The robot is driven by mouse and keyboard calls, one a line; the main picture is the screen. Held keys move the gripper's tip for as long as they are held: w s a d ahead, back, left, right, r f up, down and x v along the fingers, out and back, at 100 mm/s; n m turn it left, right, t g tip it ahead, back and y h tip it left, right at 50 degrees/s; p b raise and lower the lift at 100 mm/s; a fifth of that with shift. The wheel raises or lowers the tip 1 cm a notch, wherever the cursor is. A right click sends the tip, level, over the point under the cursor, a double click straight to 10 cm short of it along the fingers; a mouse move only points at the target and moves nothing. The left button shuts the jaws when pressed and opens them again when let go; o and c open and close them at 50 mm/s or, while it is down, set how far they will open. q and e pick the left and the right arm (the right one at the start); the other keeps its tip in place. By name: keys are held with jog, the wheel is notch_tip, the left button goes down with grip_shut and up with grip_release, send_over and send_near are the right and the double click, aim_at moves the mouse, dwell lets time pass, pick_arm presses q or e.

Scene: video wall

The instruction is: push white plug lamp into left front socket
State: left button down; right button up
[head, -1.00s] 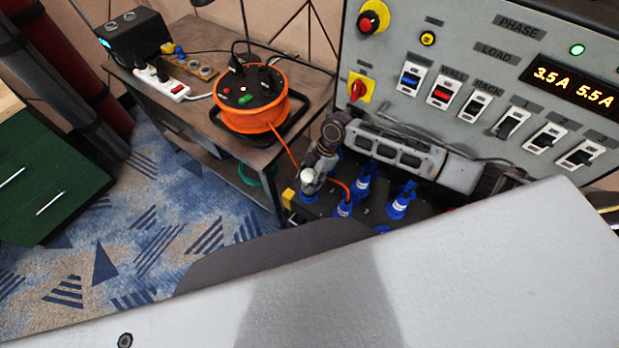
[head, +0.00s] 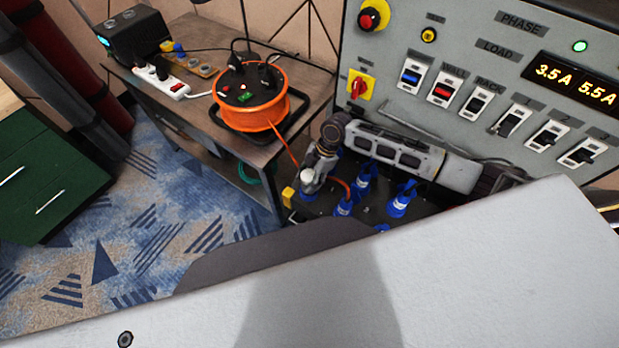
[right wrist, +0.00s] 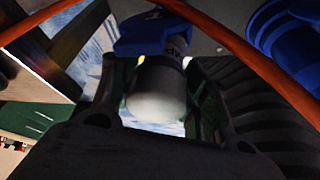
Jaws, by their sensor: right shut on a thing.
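My right gripper (head: 318,180) is low over the dark socket board (head: 370,212), at its left end. It is shut on the white plug lamp (head: 308,177), whose pale round end shows in the head view. In the right wrist view the lamp (right wrist: 157,92) is a white rounded body with a labelled collar, between the fingers. A blue part (right wrist: 153,35) is right by its collar; I cannot tell how deep the lamp sits in it. Blue connectors (head: 363,185) stand on the board to the right. My left gripper is not in view.
An orange cable (right wrist: 270,65) crosses close to my right gripper. A cable reel (head: 252,105) and a white power strip (head: 178,88) stand on the bench behind left. A switch panel (head: 480,90) rises behind the board. The carpet at left is clear.

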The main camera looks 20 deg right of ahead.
aim_at(307, 175)
jog(key=shift+f, duration=0.6)
dwell(0.4)
jog(key=o, duration=1.2)
jog(key=o, duration=0.4)
jog(key=shift+r, duration=0.2)
jog(key=shift+r+p, duration=2.5)
jog(key=shift+r, duration=0.4)
jog(key=shift+a+f, duration=0.1)
